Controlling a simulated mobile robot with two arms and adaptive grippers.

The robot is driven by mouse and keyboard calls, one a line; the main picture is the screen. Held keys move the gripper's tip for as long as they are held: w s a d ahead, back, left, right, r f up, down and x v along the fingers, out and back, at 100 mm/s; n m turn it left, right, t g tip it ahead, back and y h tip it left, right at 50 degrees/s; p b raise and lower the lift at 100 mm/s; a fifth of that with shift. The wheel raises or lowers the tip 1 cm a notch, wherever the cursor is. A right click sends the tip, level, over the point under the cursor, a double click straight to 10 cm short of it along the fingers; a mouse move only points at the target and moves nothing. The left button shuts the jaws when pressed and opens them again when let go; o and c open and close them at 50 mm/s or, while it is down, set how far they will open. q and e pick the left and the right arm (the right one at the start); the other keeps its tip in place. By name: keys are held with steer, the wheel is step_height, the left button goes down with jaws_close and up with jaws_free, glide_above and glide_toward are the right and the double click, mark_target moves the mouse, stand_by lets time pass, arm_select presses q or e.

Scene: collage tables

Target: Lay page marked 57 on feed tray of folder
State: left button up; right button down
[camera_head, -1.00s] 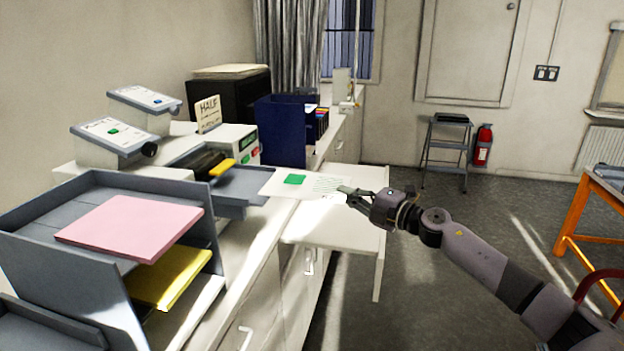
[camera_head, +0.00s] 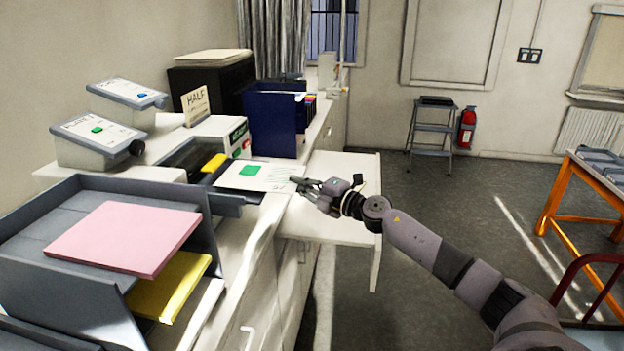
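A white page (camera_head: 268,178) with a green square and lines of print lies flat over the dark feed tray (camera_head: 232,196) of the folder (camera_head: 222,134). Its number is too small to read. The page covers much of the tray; I cannot tell whether it rests on it or hovers just above. My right gripper (camera_head: 300,183) is at the page's right edge, its fingertips at the paper. The fingers are too small to show for certain whether they grip it. My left gripper is not in view.
Grey stacked trays (camera_head: 60,240) with pink paper (camera_head: 125,236) and yellow paper (camera_head: 170,286) stand front left. Behind the folder are a "HALF" sign (camera_head: 196,105) and a navy file holder (camera_head: 275,125). A white pull-out shelf (camera_head: 345,215) lies below my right gripper.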

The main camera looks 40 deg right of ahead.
mark_target(281, 181)
steer(key=shift+w+a+f+p, duration=0.2)
steer(key=shift+w+a+p, duration=0.1)
steer(key=shift+w+a, duration=0.85)
steer(key=shift+w+a+f, duration=0.1)
steer(key=shift+w+a, duration=0.25)
steer(key=shift+w, duration=0.2)
steer(key=shift+f, duration=0.4)
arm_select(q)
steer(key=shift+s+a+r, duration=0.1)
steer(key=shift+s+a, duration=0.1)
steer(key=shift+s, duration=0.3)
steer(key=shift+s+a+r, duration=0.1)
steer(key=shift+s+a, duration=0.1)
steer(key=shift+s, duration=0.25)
arm_select(e)
steer(key=shift+s+d, duration=0.1)
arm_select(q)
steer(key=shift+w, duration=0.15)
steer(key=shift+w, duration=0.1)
arm_select(e)
steer(key=c, duration=2.3)
jaws_free()
steer(key=shift+o, duration=0.7)
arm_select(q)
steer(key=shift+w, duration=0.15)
arm_select(e)
steer(key=o, duration=0.4)
steer(key=shift+o, duration=0.2)
